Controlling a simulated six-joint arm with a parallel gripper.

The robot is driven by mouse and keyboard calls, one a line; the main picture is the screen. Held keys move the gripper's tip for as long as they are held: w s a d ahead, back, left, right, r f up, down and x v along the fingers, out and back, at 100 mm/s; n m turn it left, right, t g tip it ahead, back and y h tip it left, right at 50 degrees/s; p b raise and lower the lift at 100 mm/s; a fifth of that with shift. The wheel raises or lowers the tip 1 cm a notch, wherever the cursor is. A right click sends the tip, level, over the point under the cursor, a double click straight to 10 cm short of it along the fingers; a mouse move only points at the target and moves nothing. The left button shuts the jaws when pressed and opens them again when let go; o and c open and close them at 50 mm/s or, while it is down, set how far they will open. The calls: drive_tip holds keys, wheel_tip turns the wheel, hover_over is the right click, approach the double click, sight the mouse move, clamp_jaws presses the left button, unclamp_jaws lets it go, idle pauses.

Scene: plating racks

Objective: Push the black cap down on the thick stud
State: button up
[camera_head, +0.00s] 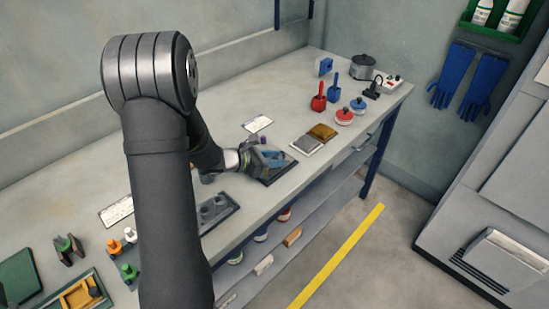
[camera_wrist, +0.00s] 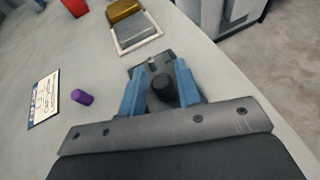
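The black cap (camera_wrist: 163,86) sits between the two blue fingers of my gripper (camera_wrist: 161,80) in the wrist view. The fingers stand close on both sides and look shut on it. Below the fingertips is a dark grey plate (camera_wrist: 150,63), partly covered by the fingers and cap. The thick stud cannot be made out, so I cannot tell whether the cap touches it. In the head view my gripper (camera_head: 270,158) is low over the dark plate (camera_head: 279,175) near the bench's front edge. The cap is not clear there.
A purple cylinder (camera_wrist: 82,97) and a printed card (camera_wrist: 44,98) lie left of my gripper. A framed grey pad (camera_head: 307,145) and a brown block (camera_head: 322,131) lie beyond the plate. A dark rack with grey cups (camera_head: 221,214) stands nearer. Red and blue tools (camera_head: 319,102) are farther back.

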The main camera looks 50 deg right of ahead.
drive_tip(key=shift+o, duration=0.9)
drive_tip(key=shift+s+f, duration=0.1)
drive_tip(key=shift+f, duration=0.05)
drive_tip(key=shift+a, duration=0.1)
drive_tip(key=v, duration=1.7)
drive_tip(key=shift+r, duration=0.2)
drive_tip(key=x, duration=1.7)
drive_tip(key=shift+f, duration=0.2)
